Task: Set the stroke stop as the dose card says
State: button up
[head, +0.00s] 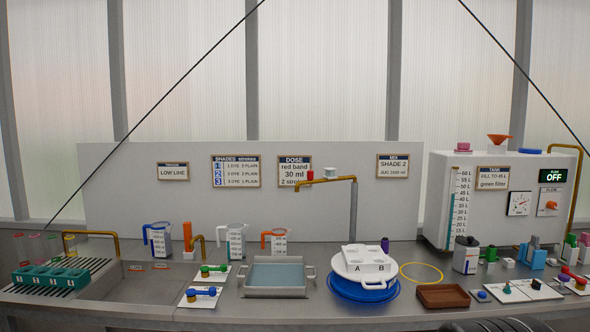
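The dose card (294,171) hangs on the white back panel and reads "DOSE, red band, 30 ml, 2 strok…", its last line partly covered. A brass spout (325,181) on a grey post stands in front of it, with a small red piece (310,175) and a white knob (331,173) on top. I cannot tell which part is the stroke stop or where it is set. A white bottle with a dark top (466,255) stands right of centre. My gripper does not show in this view.
A grey tray (275,292), a white lidded piece marked A and B (366,262) on blue coils (363,288), and a brown tray (443,296) fill the counter's middle. Measuring jugs (236,240) stand behind. A white tank (450,185) and several small fittings crowd the right.

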aim_at(536, 285)
jog(key=u, duration=1.6)
jog(key=z, duration=2.95)
